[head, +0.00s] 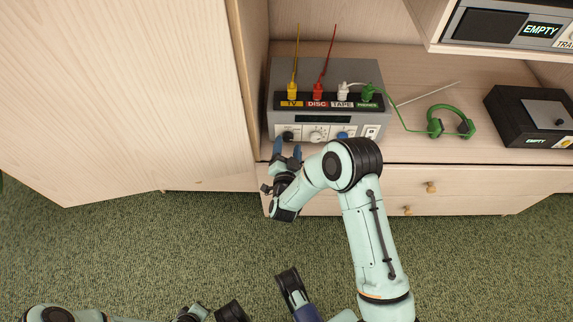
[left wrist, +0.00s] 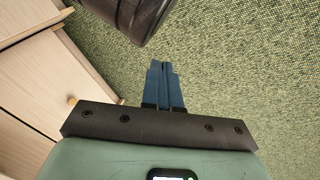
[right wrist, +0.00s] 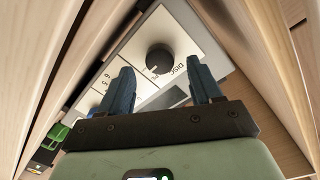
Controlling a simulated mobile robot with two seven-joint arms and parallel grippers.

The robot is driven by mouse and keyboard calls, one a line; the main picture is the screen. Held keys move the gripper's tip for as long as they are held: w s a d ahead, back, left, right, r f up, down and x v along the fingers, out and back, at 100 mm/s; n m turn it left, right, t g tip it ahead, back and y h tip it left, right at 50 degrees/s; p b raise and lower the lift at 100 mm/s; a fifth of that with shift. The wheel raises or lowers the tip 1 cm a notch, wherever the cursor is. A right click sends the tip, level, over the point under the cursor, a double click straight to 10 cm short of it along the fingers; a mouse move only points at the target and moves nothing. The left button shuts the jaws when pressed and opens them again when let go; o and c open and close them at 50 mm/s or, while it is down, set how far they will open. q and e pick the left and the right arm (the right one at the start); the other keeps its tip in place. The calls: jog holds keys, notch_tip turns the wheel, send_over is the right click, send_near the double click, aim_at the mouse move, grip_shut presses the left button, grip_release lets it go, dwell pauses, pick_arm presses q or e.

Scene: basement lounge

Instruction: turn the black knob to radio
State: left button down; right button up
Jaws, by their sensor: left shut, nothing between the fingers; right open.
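The black knob (head: 288,135) is at the left end of the grey amplifier's (head: 326,74) front panel. In the right wrist view the black knob (right wrist: 159,58) lies just beyond and between my right fingertips, apart from them. A small light mark shows on its lower edge, and "DISC" is printed to its right. My right gripper (head: 288,149) is open in front of the panel; its two blue fingers also show in the right wrist view (right wrist: 160,80). My left gripper (left wrist: 163,66) is shut and empty above the green carpet. The word radio is not readable.
A white knob (head: 316,136) and a blue knob (head: 342,135) sit right of the black one. Yellow, red, white and green plugs stand on the amplifier. Green headphones (head: 451,121) and a black box (head: 532,116) lie to the right. A wooden panel (head: 120,90) rises close on the left.

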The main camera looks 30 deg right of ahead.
pick_arm(q)
jog(key=shift+s+d+r+p, duration=0.35)
jog(key=shift+s+r+p, duration=0.05)
jog(key=shift+r, duration=0.15)
jog(key=shift+s+d+r+p, duration=0.3)
jog(key=shift+s+r+p, duration=0.05)
jog(key=shift+r, duration=0.2)
pick_arm(e)
jog(key=v, duration=1.1)
jog(key=shift+s, duration=0.25)
jog(key=shift+a+f, duration=0.1)
